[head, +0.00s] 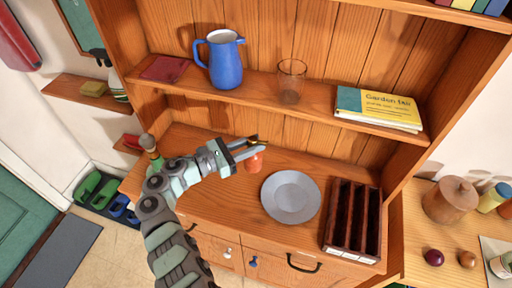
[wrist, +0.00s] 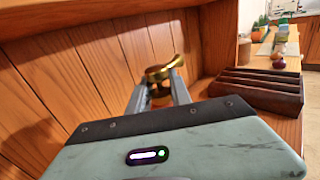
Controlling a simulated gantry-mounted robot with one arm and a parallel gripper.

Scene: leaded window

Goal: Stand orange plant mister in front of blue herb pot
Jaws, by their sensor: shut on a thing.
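The orange plant mister (head: 254,162) is at my gripper (head: 250,148), over the left part of the wooden dresser's counter. My gripper is shut on it near its brass top. In the wrist view the brass top (wrist: 164,68) shows between and beyond the fingertips (wrist: 160,90), and most of the orange body is hidden by the gripper. I cannot tell whether its base touches the counter. I see no blue herb pot in either view; a blue jug (head: 225,65) stands on the shelf above.
A grey plate (head: 291,197) lies right of the mister, with a dark slotted rack (head: 352,220) beyond it. The shelf above holds a glass (head: 291,80) and a yellow book (head: 378,108). Bare counter lies behind the plate.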

